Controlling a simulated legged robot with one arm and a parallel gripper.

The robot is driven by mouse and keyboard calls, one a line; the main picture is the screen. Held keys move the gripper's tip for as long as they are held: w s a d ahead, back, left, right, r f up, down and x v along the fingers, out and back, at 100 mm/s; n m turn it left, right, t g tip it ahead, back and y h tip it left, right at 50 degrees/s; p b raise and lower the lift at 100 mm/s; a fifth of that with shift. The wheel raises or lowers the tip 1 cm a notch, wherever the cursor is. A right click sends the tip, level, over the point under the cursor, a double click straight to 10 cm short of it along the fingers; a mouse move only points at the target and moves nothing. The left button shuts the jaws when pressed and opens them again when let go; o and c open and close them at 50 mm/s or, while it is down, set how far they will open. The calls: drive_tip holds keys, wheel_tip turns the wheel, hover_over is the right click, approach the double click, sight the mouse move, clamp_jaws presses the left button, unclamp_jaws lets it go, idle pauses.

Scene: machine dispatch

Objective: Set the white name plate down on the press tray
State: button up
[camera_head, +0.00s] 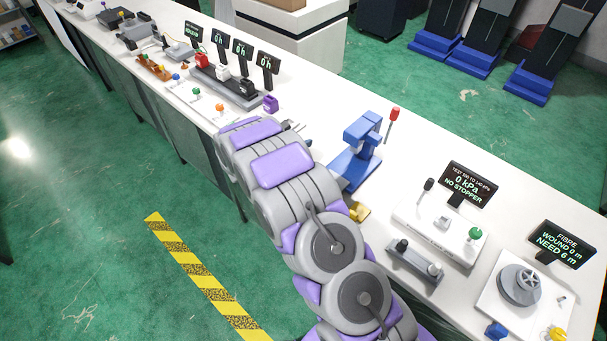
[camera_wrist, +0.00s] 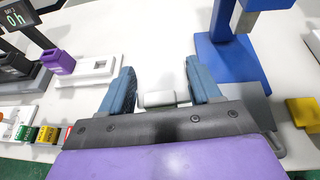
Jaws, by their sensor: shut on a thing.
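The white name plate (camera_wrist: 163,98) shows as a small white block spanning the gap between my gripper's blue-grey fingers in the wrist view. My gripper (camera_wrist: 162,90) is shut on it, above the white bench. In the head view my purple and grey arm hides the plate and most of the gripper. The blue press (camera_head: 362,135), with a red-knobbed lever, stands just right of the gripper. It also shows in the wrist view (camera_wrist: 222,55). A grey flat piece (camera_wrist: 262,110) lies by its base, partly hidden by my gripper; I cannot tell whether it is the press tray.
A yellow block (camera_wrist: 302,111) sits right of the press. A white slotted block (camera_wrist: 97,70), a purple block (camera_wrist: 60,62) and small coloured pieces (camera_wrist: 40,134) lie left. A pressure station (camera_head: 440,225) stands farther right. Bare bench shows behind the gripper.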

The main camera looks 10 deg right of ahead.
drive_tip(key=shift+m+g+h, duration=0.4)
drive_tip(key=shift+m+g, duration=0.1)
drive_tip(key=f, duration=0.4)
drive_tip(key=s+f+b, duration=0.1)
drive_tip(key=f, duration=0.4)
drive_tip(key=f+b, duration=0.1)
drive_tip(key=f, duration=0.4)
drive_tip(key=shift+s+d, duration=0.15)
drive_tip(key=shift+d, duration=0.2)
drive_tip(key=shift+r, duration=0.1)
drive_tip(key=o, duration=1)
drive_tip(key=shift+o, duration=0.2)
